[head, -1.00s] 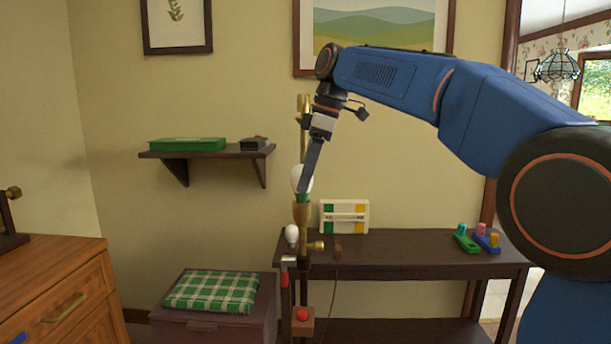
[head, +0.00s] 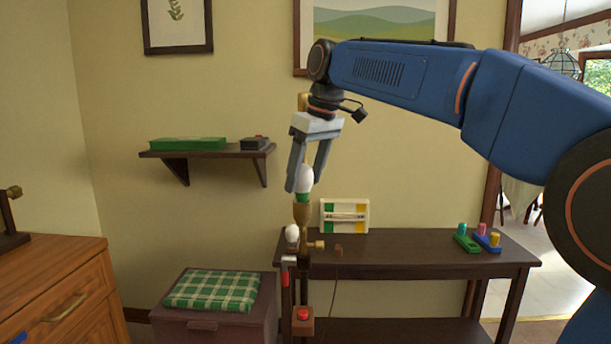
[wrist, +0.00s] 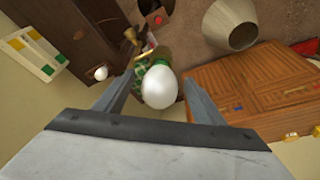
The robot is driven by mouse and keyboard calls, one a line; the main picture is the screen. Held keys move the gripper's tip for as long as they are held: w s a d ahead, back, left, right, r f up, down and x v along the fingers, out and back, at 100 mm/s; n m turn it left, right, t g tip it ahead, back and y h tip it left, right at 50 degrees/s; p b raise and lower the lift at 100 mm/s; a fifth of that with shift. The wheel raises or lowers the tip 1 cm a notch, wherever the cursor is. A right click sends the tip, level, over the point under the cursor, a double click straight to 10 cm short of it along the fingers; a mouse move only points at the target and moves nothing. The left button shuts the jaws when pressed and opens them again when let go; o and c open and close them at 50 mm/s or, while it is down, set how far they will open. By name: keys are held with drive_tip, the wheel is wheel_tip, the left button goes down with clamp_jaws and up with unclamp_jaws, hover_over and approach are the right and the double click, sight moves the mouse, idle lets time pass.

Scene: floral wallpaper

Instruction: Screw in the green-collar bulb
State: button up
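The green-collar bulb (head: 305,178) is white and stands upright, its green collar (head: 302,197) at the mouth of the brass socket (head: 302,215). I cannot tell how deep it sits. My gripper (head: 305,185) points down over it, with one finger on each side of the glass. In the wrist view the bulb (wrist: 159,88) shows between the spread fingers of my gripper (wrist: 159,80), with gaps on both sides. The fingers look open and apart from the glass. The glass hides most of the collar and socket in the wrist view.
A second white bulb (head: 292,233) stands just left of the socket, low down. A dark side table (head: 410,262) holds a white, green and yellow box (head: 344,216) and small coloured pegged blocks (head: 466,242). A wall shelf (head: 205,154) and plaid cushion (head: 212,291) are to the left.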

drive_tip(key=shift+r, duration=0.15)
drive_tip(key=v, duration=1.7)
drive_tip(key=shift+d, duration=0.2)
drive_tip(key=s+d+f+m+t+h, duration=0.1)
drive_tip(key=s+d+f+m, duration=0.2)
drive_tip(key=s+d+f, duration=0.55)
drive_tip(key=s+d+f+m+t, duration=0.15)
drive_tip(key=s+d+f, duration=0.35)
drive_tip(key=f, duration=0.6)
drive_tip(key=s+d+f+m+h, duration=0.1)
drive_tip(key=s+d+f+m, duration=0.3)
drive_tip(key=d+f, duration=0.5)
drive_tip(key=s+d+f+m, duration=0.1)
drive_tip(key=s+f, duration=0.4)
drive_tip(key=f, duration=0.4)
drive_tip(key=s+d+f+m, duration=0.1)
drive_tip(key=s+d+f, duration=0.1)
drive_tip(key=s+f, duration=0.4)
wheel_tip(320, 180, down, 4)
drive_tip(key=shift+f+h, duration=0.1)
drive_tip(key=shift+h, duration=0.2)
drive_tip(key=shift+s, duration=0.1)
